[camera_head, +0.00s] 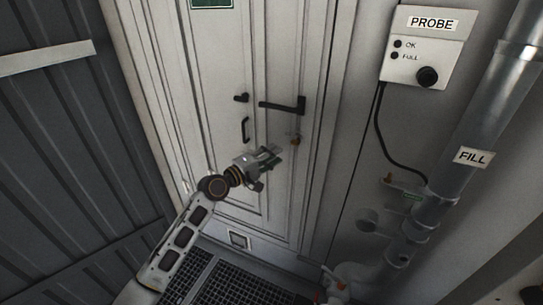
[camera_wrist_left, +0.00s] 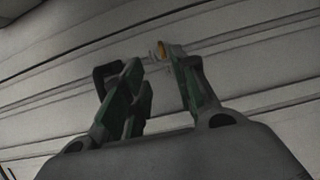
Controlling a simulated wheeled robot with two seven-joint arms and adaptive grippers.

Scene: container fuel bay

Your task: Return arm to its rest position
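My left arm reaches in from the lower left in the head view. Its gripper (camera_head: 268,158) is in front of the white door (camera_head: 225,60), below the black lever handle (camera_head: 282,106). In the left wrist view the two green-padded fingers (camera_wrist_left: 160,68) stand apart with nothing between them. A small brass-coloured fitting (camera_wrist_left: 161,49) shows beyond the fingertips; it also shows in the head view (camera_head: 296,140), just right of the gripper. Whether the fingers touch the door cannot be told. My right gripper is not in view.
A black pull handle (camera_head: 245,130) is on the door near the gripper. Right of the door are a PROBE box (camera_head: 427,45), its black cable (camera_head: 381,130) and a FILL pipe (camera_head: 470,140). Dark panelling (camera_head: 70,150) stands at left. Floor grating (camera_head: 235,285) lies below.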

